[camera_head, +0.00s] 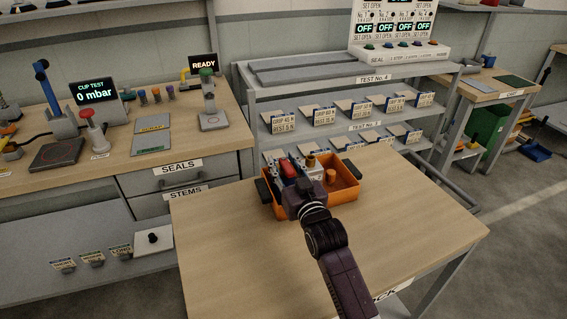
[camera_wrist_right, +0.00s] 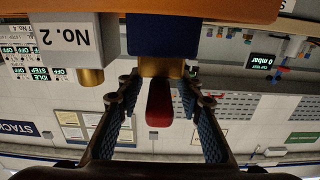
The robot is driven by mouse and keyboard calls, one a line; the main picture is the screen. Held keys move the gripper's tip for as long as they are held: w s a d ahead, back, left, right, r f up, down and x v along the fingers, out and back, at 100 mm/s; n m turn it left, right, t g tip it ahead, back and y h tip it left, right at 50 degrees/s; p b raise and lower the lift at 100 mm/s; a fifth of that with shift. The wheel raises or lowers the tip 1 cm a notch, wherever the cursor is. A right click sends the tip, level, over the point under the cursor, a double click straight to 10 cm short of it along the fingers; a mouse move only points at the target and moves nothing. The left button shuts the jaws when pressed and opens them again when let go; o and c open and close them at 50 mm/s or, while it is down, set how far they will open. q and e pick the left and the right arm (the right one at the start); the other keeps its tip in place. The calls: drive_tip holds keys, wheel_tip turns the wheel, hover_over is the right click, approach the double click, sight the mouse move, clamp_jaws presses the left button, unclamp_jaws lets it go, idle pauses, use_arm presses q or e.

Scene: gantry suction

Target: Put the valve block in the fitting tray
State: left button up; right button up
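The orange fitting tray (camera_head: 349,202) stands on the wooden table at the back. My right gripper (camera_head: 292,176) reaches over its left part. In the right wrist view, which is upside down, a dark blue block (camera_wrist_right: 163,35) with a brass neck and a red part (camera_wrist_right: 160,105) appears to be the valve block. The fingertips of my right gripper (camera_wrist_right: 161,82) lie on both sides of the brass neck and the red part. Whether they touch the neck is unclear. The block's base is hidden. My left gripper is out of view.
A grey block marked No. 2 (camera_wrist_right: 75,40) with a brass fitting is close beside the blue block. A brass-coloured piece (camera_head: 331,176) is in the tray's right part. A grey rack (camera_head: 400,108) stands behind the table (camera_head: 240,262), whose front is clear.

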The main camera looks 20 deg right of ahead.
drive_tip(key=shift+r, duration=0.15)
drive_tip(key=shift+s, duration=0.25)
drive_tip(key=s, duration=1.1)
drive_tip(key=shift+s+d+b, duration=0.25)
drive_tip(key=shift+b, duration=0.05)
